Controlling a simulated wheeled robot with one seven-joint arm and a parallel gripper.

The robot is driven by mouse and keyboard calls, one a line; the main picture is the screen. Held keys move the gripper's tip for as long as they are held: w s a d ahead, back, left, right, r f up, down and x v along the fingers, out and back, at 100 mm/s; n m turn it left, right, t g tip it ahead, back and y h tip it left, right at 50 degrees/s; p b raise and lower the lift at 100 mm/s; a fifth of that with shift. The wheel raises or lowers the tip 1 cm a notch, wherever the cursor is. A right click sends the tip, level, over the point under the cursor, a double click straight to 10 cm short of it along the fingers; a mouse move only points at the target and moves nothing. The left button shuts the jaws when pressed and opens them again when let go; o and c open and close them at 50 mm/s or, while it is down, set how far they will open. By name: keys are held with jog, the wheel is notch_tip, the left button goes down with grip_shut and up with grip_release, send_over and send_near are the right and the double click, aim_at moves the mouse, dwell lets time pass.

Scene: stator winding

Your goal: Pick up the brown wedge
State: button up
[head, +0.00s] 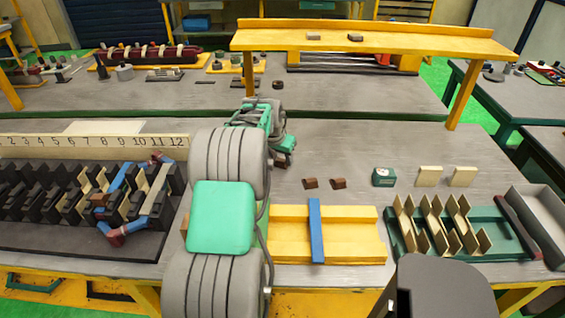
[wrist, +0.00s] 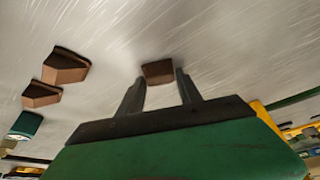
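A brown wedge (wrist: 158,72) lies on the grey tabletop just beyond my fingertips in the wrist view. My gripper (wrist: 160,76) has its two fingers apart, one toward each side of the wedge; no firm contact shows. In the head view my gripper (head: 285,148) is over the table behind my arm, with the brown wedge (head: 281,163) just under it, partly hidden. Two more brown wedges (head: 310,183) (head: 338,183) lie to its right; they show at the left in the wrist view (wrist: 65,66) (wrist: 41,94).
A small green box (head: 383,177) and two cream blocks (head: 429,176) lie right of the wedges. A yellow tray with a blue bar (head: 316,230) and a green rack (head: 400,243) stand in front. The stator fixture (head: 60,240) is at left. A yellow shelf (head: 370,40) spans behind.

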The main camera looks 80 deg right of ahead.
grip_shut()
jog(key=shift+r, duration=0.1)
